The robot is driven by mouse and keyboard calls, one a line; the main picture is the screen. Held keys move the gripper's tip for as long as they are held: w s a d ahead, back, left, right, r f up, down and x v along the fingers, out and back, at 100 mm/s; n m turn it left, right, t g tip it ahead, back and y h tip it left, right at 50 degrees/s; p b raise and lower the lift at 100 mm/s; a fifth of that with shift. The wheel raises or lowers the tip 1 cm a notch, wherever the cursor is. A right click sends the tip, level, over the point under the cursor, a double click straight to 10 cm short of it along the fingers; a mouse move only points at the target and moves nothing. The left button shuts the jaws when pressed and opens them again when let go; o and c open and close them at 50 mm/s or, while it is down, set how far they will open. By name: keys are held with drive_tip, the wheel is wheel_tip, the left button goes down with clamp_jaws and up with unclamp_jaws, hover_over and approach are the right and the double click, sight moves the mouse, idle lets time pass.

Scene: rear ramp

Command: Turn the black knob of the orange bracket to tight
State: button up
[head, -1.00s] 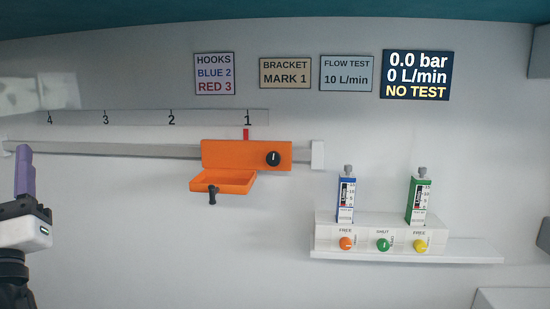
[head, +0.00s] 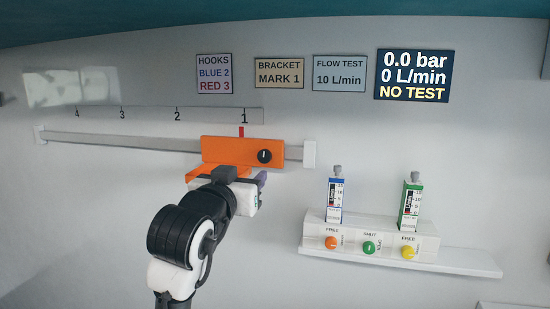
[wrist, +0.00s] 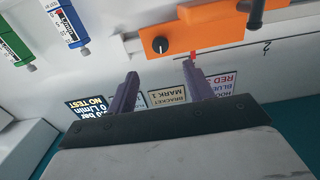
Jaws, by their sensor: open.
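The orange bracket (head: 225,148) sits on the grey rail, its red pointer below mark 1. Its black knob (head: 264,156) is on the right of its front face, with a white line that looks near upright. No tight or loose marking is readable. My gripper (head: 260,179) is just below the knob in the head view, in front of the bracket's lower tray, which it partly hides. In the wrist view my gripper (wrist: 160,69) is open and empty, its two purple fingers apart. The knob (wrist: 160,45) shows beyond and between the fingertips, not visibly touched.
A white shelf (head: 470,264) at the right bears a block with orange, green and yellow knobs and two flow meters, blue (head: 335,200) and green (head: 411,205). The rail (head: 110,139) runs left. Signs and a display (head: 411,75) reading NO TEST hang above.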

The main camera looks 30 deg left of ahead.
sight(264, 158)
drive_tip(key=p+x, duration=0.3)
drive_tip(key=x, duration=0.8)
drive_tip(key=shift+r, duration=0.15)
drive_tip(key=shift+w+a+p, duration=0.2)
drive_tip(key=shift+w+p, duration=0.15)
drive_tip(key=shift+w, duration=0.25)
drive_tip(key=c, duration=1)
drive_tip(key=shift+o, duration=0.2)
